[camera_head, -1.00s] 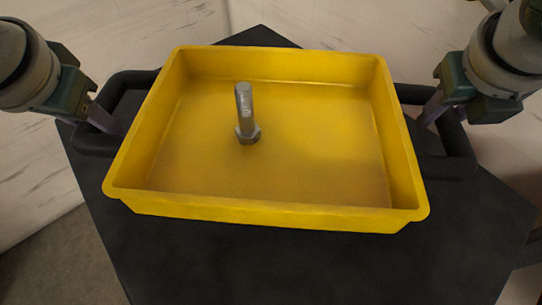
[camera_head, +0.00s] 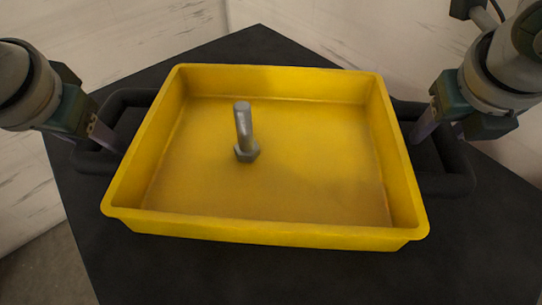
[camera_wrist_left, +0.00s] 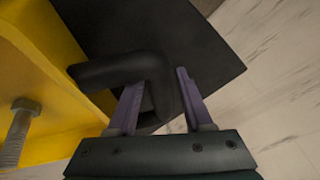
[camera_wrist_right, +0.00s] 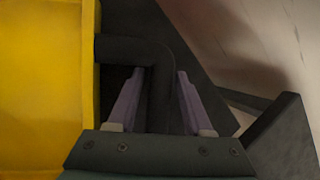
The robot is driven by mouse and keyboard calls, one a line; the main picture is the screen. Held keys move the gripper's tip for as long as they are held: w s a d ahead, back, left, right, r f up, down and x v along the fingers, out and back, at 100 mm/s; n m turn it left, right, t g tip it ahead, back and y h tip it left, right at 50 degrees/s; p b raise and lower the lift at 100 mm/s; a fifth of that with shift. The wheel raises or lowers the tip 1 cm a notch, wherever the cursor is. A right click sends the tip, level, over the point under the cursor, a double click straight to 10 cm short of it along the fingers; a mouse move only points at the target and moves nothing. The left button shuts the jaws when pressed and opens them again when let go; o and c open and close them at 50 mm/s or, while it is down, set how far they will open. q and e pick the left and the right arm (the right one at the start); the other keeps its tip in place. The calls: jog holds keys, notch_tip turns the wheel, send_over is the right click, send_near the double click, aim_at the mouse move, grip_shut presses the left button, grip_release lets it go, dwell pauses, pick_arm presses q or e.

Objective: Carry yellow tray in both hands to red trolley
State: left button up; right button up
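The yellow tray (camera_head: 250,230) spans the middle of the head view over a black tabletop. I cannot tell whether it touches the tabletop or hangs just above it. My left gripper (camera_head: 108,133) has its fingers on both sides of the tray's black left handle (camera_head: 88,160), closed on its bar in the left wrist view (camera_wrist_left: 160,85). My right gripper (camera_head: 425,130) holds the black right handle (camera_head: 455,183) likewise, its bar between the fingers in the right wrist view (camera_wrist_right: 161,90). A grey bolt (camera_head: 244,130) stands head-down inside the tray. No red trolley shows.
The black tabletop (camera_head: 250,285) extends under and around the tray, with a bare corner behind it and bare surface in front. Pale, streaked surfaces (camera_head: 110,40) lie beyond its edges.

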pick_arm(q)
jog(key=shift+o, duration=0.9)
pick_arm(e)
jog(key=shift+o, duration=0.9)
pick_arm(q)
jog(key=v, duration=0.6)
jog(key=shift+s+r, duration=0.1)
jog(key=shift+r, duration=0.2)
jog(key=shift+s+d+r, duration=0.1)
jog(key=shift+s+r, duration=0.05)
jog(key=shift+r, duration=0.1)
jog(key=shift+s+r, duration=0.1)
jog(key=shift+r, duration=0.05)
pick_arm(e)
jog(key=shift+s+r, duration=0.1)
jog(key=shift+r, duration=0.2)
jog(key=v, duration=1.1)
jog(key=shift+r, duration=0.2)
jog(key=shift+s+a, duration=0.1)
jog(key=shift+s, duration=0.05)
